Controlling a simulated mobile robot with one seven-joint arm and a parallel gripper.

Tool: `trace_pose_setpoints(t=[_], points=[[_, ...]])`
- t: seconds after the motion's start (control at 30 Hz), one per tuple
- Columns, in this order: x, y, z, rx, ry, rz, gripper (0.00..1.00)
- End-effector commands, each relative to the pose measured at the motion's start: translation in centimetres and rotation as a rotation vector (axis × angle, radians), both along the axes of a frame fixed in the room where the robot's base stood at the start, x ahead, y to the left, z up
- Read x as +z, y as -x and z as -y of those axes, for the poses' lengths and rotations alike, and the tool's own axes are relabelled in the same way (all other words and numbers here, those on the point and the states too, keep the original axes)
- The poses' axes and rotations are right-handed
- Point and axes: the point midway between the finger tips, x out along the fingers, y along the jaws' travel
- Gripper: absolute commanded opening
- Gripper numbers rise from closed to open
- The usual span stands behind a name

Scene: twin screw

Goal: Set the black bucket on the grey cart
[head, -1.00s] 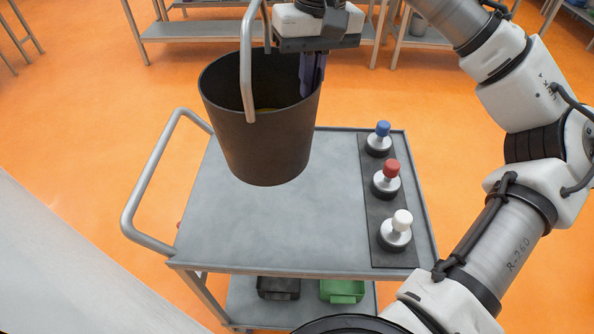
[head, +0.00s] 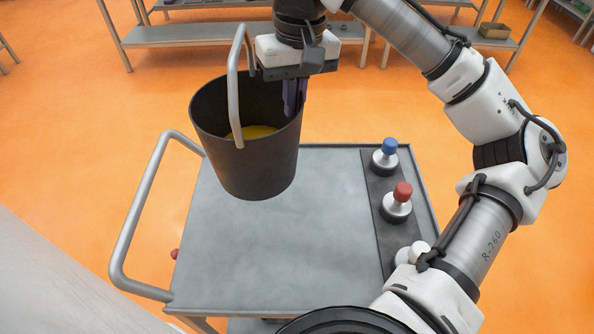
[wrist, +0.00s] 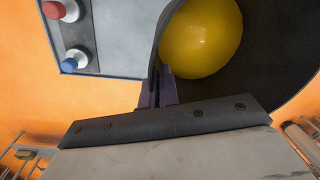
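The black bucket (head: 250,165) hangs from my gripper (head: 292,98), above the left part of the grey cart's top (head: 300,235). A grey handle (head: 234,85) stands up over its rim. My gripper's dark fingers are shut on the bucket's right rim. In the wrist view the fingers (wrist: 157,92) pinch the bucket wall (wrist: 175,25). A yellow round thing (wrist: 202,36) lies inside the bucket; it also shows in the head view (head: 252,132). The gap between the bucket's bottom and the cart top is hard to judge.
A dark strip on the cart's right side carries a blue-topped knob (head: 385,157), a red-topped knob (head: 397,203) and a white-topped one (head: 415,252), partly behind my arm. The cart's push handle (head: 135,225) is at left. The middle of the cart top is bare.

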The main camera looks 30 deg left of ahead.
Motion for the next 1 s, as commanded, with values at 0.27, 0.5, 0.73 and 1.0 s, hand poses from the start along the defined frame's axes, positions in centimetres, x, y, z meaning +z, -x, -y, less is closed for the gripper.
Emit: trace_pose_setpoints(t=[0.27,0.5,0.73,1.0], points=[[-6.3,0.0,0.1,-0.002,-0.003,-0.002,0.0],[-10.5,0.0,0.0,-0.001,-0.002,-0.001,0.0],[-12.1,0.1,0.0,0.0,-0.002,-0.001,0.0],[-15.1,0.0,0.0,-0.001,-0.003,0.0,0.0]])
